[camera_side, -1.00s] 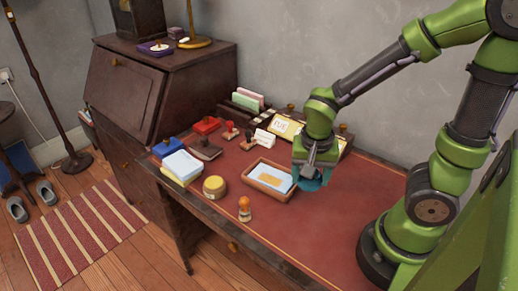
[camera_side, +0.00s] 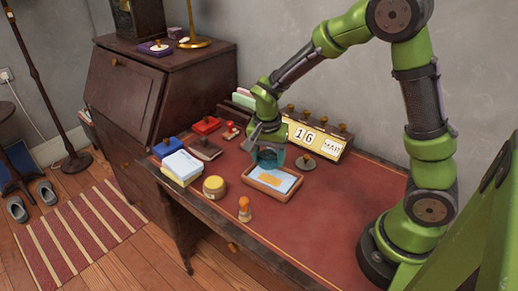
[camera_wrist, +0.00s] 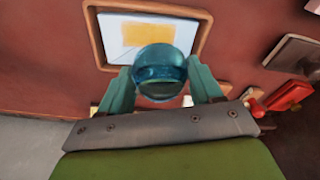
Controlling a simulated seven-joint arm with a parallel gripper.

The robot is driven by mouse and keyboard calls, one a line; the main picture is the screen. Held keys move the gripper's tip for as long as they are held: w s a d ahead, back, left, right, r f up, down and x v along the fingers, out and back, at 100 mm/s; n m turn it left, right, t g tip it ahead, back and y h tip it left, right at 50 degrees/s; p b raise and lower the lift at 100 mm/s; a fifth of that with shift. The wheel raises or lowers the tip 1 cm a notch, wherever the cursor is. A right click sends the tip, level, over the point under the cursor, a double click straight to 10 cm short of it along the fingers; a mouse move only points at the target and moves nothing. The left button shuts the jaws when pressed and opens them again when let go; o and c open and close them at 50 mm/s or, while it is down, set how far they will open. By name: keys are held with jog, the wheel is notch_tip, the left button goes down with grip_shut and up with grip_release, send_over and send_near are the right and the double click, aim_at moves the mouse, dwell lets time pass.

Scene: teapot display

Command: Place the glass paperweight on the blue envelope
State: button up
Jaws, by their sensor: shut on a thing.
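The glass paperweight (camera_wrist: 160,72) is a clear blue-teal ball in the wrist view, held between the two teal fingers of my gripper (camera_wrist: 161,88). In the side view my gripper (camera_side: 268,160) is above the back left part of a wooden tray (camera_side: 262,191), and the ball cannot be told clearly from the fingers. A pale blue flat paper, which looks like the blue envelope (camera_side: 286,184), lies in the tray with an orange-yellow rectangle on it. The envelope also shows in the wrist view (camera_wrist: 113,33), partly hidden behind the ball.
A date display (camera_side: 310,138) and a knobbed stamp (camera_side: 305,162) stand behind the tray. A round yellow tin (camera_side: 214,187), an orange-handled stamp (camera_side: 244,208) and a stack of papers (camera_side: 183,166) are to the left and front. The desk's right side is clear.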

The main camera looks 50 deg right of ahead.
aim_at(267, 165)
jog(key=shift+w+f, duration=0.15)
jog(key=shift+f, duration=0.75)
jog(key=shift+w+f, duration=0.15)
jog(key=shift+f, duration=0.7)
jog(key=shift+f, duration=0.2)
jog(key=o, duration=1)
jog(key=shift+c, duration=0.2)
jog(key=shift+r, duration=0.1)
jog(key=r, duration=0.4)
jog(key=a+r, duration=0.1)
jog(key=r, duration=0.6)
jog(key=shift+s+a+r, duration=0.3)
jog(key=shift+s+r, duration=0.1)
jog(key=s+a+r+n+t+y, duration=0.1)
jog(key=s+a+r+n+t, duration=0.1)
jog(key=s, duration=0.5)
jog(key=s+a+r+n+t+y, duration=0.2)
jog(key=s+r+n+t, duration=0.2)
jog(key=s+r+n, duration=0.3)
jog(key=shift+r+n+y, duration=0.3)
jog(key=shift+r, duration=0.1)
